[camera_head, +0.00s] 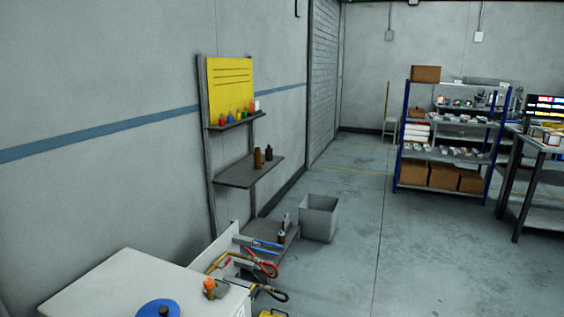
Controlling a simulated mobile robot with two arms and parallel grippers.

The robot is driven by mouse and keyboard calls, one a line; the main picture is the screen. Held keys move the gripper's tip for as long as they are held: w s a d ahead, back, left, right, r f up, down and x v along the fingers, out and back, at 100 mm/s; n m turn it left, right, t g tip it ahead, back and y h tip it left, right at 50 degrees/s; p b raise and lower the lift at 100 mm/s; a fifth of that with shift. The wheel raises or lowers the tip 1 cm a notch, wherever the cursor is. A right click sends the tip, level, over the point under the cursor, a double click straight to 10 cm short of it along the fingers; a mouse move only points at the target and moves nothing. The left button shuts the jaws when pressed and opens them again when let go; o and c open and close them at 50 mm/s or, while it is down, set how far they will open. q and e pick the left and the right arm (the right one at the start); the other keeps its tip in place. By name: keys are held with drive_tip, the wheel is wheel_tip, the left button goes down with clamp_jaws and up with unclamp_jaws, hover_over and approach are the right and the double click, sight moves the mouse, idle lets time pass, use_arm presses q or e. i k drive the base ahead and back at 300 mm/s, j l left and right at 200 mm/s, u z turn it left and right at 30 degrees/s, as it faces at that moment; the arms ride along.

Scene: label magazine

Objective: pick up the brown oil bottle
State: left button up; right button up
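A brown bottle (257,158) stands upright on the middle shelf (236,174) of the wall rack in the camera_head view. A second, similar dark brown bottle (268,153) stands just behind it to the right. They are too small for me to read any label or tell which one is the oil bottle. Another small dark bottle (281,236) with a light top stands on the lowest shelf (262,250). Neither of my grippers shows in this view.
A white-topped bench (130,285) with a blue disc (158,309) and an orange-topped item (210,286) fills the lower left. Hoses (262,265) and a grey bin (319,217) are near the rack's foot. A blue-framed shelf (452,137) stands far right. The middle floor is clear.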

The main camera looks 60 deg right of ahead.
sight(257, 154)
drive_tip(key=z, duration=1.8)
drive_tip(key=i+l+z, duration=0.4)
drive_tip(key=l, duration=0.25)
drive_tip(key=i+l+z, duration=0.35)
drive_tip(key=l, duration=0.3)
drive_tip(key=i+l+z, duration=0.4)
drive_tip(key=i+l+u, duration=0.15)
drive_tip(key=i, duration=0.35)
drive_tip(key=i+l+u, duration=0.1)
drive_tip(key=i, duration=0.35)
drive_tip(key=i+l+u, duration=0.15)
drive_tip(key=i+l, duration=0.15)
drive_tip(key=i, duration=0.2)
